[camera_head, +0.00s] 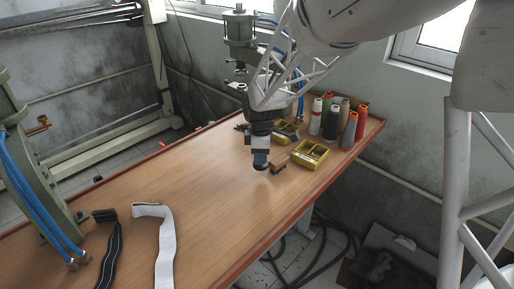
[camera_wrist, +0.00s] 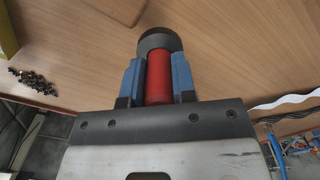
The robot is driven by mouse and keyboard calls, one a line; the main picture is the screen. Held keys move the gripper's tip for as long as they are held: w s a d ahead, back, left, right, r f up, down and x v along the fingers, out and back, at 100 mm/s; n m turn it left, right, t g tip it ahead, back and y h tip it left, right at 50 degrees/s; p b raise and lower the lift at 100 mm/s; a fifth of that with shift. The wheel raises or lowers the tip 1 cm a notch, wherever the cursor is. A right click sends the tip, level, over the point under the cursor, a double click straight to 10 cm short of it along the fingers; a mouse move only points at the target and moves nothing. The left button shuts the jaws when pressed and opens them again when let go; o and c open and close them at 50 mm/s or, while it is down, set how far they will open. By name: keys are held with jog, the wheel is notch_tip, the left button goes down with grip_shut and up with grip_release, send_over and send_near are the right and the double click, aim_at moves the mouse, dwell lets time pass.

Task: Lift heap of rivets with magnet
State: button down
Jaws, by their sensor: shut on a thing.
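My gripper (camera_wrist: 158,82) is shut on the magnet (camera_wrist: 159,70), with one blue finger on each side of its red body. The magnet's dark round end sticks out past the fingertips. In the head view my gripper (camera_head: 261,157) points down low over the table, and the magnet's dark end (camera_head: 261,167) shows below it; I cannot tell if it touches the wood. The heap of rivets (camera_wrist: 33,81) lies loose on the table, left of the gripper in the wrist view and apart from the magnet.
Yellow boxes (camera_head: 309,154) and several thread spools (camera_head: 333,120) stand at the table's right end. A white strap (camera_head: 160,240) and a black strap (camera_head: 110,250) lie at left. The table's middle is clear.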

jog(key=shift+s+d+r, duration=0.1)
jog(key=shift+s+d, duration=0.1)
jog(key=shift+s, duration=0.65)
jog(key=shift+s+d+r, duration=0.1)
jog(key=shift+s+d, duration=0.1)
jog(key=shift+s, duration=0.65)
jog(key=shift+w, duration=0.1)
jog(key=w+a, duration=0.3)
jog(key=w, duration=0.7)
jog(key=w+a, duration=0.4)
jog(key=w, duration=0.7)
jog(key=w+a+r, duration=0.1)
jog(key=w+a, duration=0.2)
jog(key=w, duration=0.8)
jog(key=shift+a, duration=0.15)
jog(key=shift+w+f, duration=0.1)
jog(key=shift+f, duration=0.1)
jog(key=shift+f, duration=2.2)
jog(key=shift+f, duration=0.4)
jog(key=shift+r, duration=0.1)
